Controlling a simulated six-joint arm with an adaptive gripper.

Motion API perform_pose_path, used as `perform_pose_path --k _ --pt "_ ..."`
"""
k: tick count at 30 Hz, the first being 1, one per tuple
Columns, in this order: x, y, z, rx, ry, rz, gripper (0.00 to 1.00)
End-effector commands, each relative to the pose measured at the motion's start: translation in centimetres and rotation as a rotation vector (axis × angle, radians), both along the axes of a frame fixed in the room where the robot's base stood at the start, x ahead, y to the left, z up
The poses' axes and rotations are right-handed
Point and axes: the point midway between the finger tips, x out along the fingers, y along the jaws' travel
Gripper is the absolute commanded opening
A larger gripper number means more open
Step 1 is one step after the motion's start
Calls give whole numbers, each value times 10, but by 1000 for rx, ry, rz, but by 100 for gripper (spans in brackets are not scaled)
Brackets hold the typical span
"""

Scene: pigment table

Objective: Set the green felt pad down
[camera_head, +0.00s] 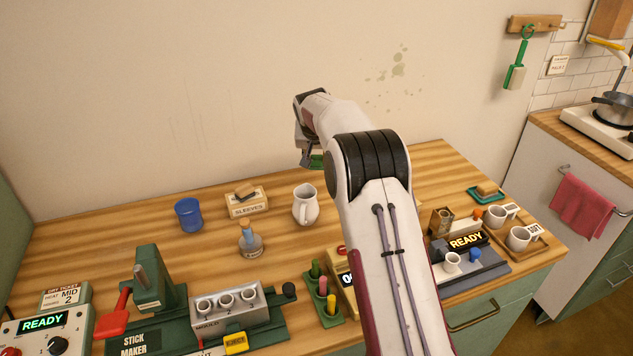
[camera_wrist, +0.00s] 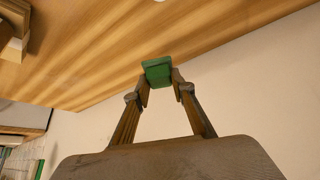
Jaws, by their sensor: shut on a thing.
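The green felt pad (camera_wrist: 157,71) is held between the fingertips of my gripper (camera_wrist: 160,84) in the wrist view. A small part of the pad (camera_head: 316,161) shows below my gripper (camera_head: 309,152) in the head view, near the back wall. My gripper is shut on the pad and holds it above the wooden table (camera_head: 150,225), towards its back edge. The gap between pad and table is hard to judge. My own arm hides much of the table's middle right in the head view.
A white jug (camera_head: 306,206), a box marked sleeves (camera_head: 246,203), a blue cup (camera_head: 188,214) and a small bottle (camera_head: 250,241) stand on the table. A stick maker machine (camera_head: 160,282) is at the front left. A mug tray (camera_head: 538,250) is at right. The table's back left is clear.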

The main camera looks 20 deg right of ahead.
Motion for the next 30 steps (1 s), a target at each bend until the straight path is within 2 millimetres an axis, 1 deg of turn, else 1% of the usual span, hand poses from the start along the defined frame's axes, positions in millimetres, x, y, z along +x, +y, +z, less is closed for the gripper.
perform_pose_path --k 1,3,7,10,19,22,26,30 --pt "-1 0 -7 0 3 0 7" --pt "-1 0 -16 -1 2 0 7" --pt "0 0 -27 1 0 1 7" --pt "0 0 -30 1 -1 0 7" --pt "0 0 -31 1 -1 0 7" --pt "0 0 -35 0 1 0 7" --pt "0 0 -47 0 1 1 7" --pt "-1 0 -65 0 2 1 7"
